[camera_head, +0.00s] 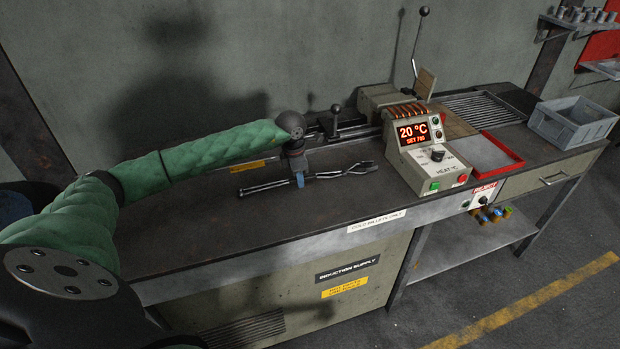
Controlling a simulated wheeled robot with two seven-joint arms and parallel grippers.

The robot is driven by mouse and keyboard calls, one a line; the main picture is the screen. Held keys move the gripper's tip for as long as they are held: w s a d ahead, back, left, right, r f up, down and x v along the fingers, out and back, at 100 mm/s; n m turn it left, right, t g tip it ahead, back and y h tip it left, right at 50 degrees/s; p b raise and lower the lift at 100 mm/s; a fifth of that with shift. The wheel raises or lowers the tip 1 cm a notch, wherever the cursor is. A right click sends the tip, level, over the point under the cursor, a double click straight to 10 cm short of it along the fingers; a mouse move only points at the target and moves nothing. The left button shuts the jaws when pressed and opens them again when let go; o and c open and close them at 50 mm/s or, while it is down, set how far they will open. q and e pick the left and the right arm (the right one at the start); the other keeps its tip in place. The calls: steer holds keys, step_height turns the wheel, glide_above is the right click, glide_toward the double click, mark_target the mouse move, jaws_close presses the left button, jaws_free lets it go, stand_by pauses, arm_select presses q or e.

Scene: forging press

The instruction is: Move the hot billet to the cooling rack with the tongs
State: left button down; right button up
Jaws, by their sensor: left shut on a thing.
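My left gripper (298,180) points down over the bench and is shut on the tongs (345,173). The tongs are long, thin and metallic, with handles to the left and jaws to the right. They lie on or just above the bench top; I cannot tell which. Nothing shows between their jaws. I cannot make out a billet, glowing or not. A dark slatted rack (485,108), which looks like the cooling rack, sits at the back right of the bench. My right gripper is out of view.
A heater box (430,155) with a red display reading 20 °C stands right of the tongs. Beyond it are a red-edged tray (488,152) and a grey bin (572,123). A lever (418,45) rises behind. The bench top (230,230) in front is clear.

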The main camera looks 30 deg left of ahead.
arm_select(q)
step_height(320, 180, up, 10)
steer(key=p, duration=0.2)
stand_by(1.1)
